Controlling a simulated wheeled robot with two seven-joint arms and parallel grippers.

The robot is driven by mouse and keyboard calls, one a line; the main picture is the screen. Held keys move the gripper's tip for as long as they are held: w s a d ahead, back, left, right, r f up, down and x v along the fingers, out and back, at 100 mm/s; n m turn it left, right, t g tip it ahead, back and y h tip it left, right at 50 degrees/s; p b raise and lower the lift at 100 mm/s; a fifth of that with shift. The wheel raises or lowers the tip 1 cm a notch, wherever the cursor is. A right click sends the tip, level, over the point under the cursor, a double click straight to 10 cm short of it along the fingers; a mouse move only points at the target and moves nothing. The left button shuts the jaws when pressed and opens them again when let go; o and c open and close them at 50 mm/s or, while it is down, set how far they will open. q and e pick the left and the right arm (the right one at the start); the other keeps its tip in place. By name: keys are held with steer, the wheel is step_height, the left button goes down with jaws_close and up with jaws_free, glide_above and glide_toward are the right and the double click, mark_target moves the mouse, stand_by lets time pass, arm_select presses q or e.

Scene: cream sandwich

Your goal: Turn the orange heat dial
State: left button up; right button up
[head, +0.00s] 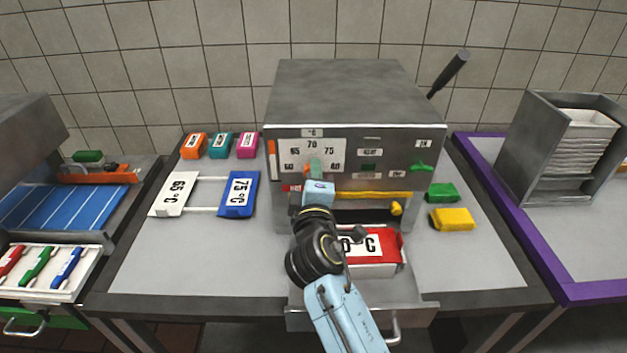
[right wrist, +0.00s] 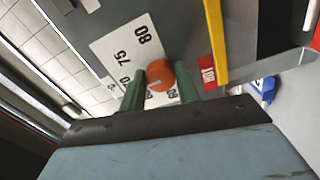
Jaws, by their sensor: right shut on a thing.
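The orange heat dial (right wrist: 160,76) sits on the front of the grey machine (head: 338,92), below a white scale (head: 298,154) marked 60 to 80. My right gripper (head: 316,168) is in front of it, and its green fingers stand on either side of the dial in the right wrist view (right wrist: 162,78), shut on it. A pale mark shows on the dial face, but I cannot tell which number it points at. In the head view the gripper hides the dial. My left gripper is not in view.
A yellow bar (head: 372,195) crosses the front just below the dial. A drawer with a red temperature block (head: 388,248) stands out under my right arm. White (head: 174,194) and blue (head: 238,194) temperature blocks lie left, green (head: 442,192) and yellow (head: 453,219) blocks right.

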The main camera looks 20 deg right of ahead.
stand_by(0.4)
steer(key=o, duration=1)
steer(key=shift+s, duration=0.1)
